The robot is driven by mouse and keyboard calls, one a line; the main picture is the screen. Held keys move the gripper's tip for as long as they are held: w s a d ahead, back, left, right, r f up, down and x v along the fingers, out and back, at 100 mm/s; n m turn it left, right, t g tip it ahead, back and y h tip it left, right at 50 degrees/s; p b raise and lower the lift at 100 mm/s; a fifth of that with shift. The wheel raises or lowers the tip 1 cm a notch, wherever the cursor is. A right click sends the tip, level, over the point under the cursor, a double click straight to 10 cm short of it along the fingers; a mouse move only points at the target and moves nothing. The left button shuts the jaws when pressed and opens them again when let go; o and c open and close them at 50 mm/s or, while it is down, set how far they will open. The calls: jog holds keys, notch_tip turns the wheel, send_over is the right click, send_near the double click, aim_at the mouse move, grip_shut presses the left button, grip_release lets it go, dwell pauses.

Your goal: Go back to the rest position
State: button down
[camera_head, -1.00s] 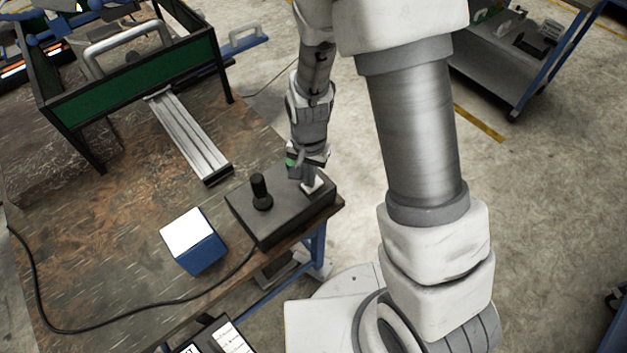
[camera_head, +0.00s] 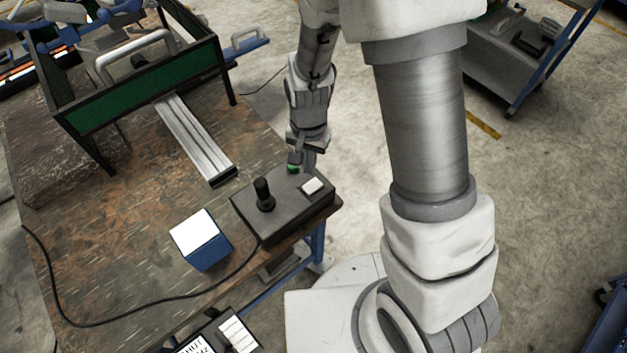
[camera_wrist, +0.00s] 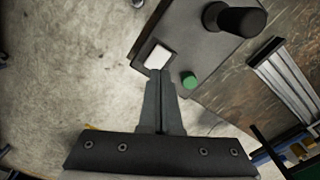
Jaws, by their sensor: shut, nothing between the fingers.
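My gripper (camera_head: 310,168) is above the far edge of the dark control box, its fingers together with nothing between them. In the wrist view the shut fingers (camera_wrist: 160,75) point toward the white square button (camera_wrist: 158,57). The control box (camera_head: 282,212) sits at the table's right corner and carries a black joystick (camera_head: 264,193), the white button (camera_head: 312,186) and a green button (camera_head: 293,169). The green button also shows in the wrist view (camera_wrist: 189,80), to the right of the fingers. The head view shows the white button uncovered, with the gripper behind it.
The wooden table (camera_head: 130,240) holds a blue box with a white top (camera_head: 200,240), a metal rail (camera_head: 195,140) and a green-panelled frame (camera_head: 140,90). A black cable (camera_head: 130,323) runs across the table. A grey cart (camera_head: 495,60) stands at upper right. Open floor lies right of the table.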

dwell(0.4)
notch_tip(320, 180, up, 10)
jog(key=d+n+t, duration=0.1)
jog(key=d, duration=0.1)
jog(key=s+d+r+n+t, duration=0.2)
jog(key=s+d+r, duration=0.2)
jog(key=r, duration=0.5)
jog(key=s+d+r+n+t, duration=0.2)
jog(key=s+d+r, duration=0.2)
jog(key=s+r, duration=0.4)
jog(key=shift+s+d+r+t, duration=0.2)
jog(key=shift+d+r+t, duration=0.1)
jog(key=shift+r, duration=0.3)
jog(key=w+a+f+m+g+b, duration=0.2)
jog(key=w+a+f+m+b, duration=0.2)
jog(key=w+f, duration=0.3)
jog(key=w+a+f+m+g+b, duration=0.3)
jog(key=w+f+m+b, duration=0.3)
jog(key=f, duration=0.8)
jog(key=shift+w+a+m+g+b, duration=0.3)
jog(key=shift+w+a+m+b, duration=0.15)
jog(key=shift+a, duration=0.25)
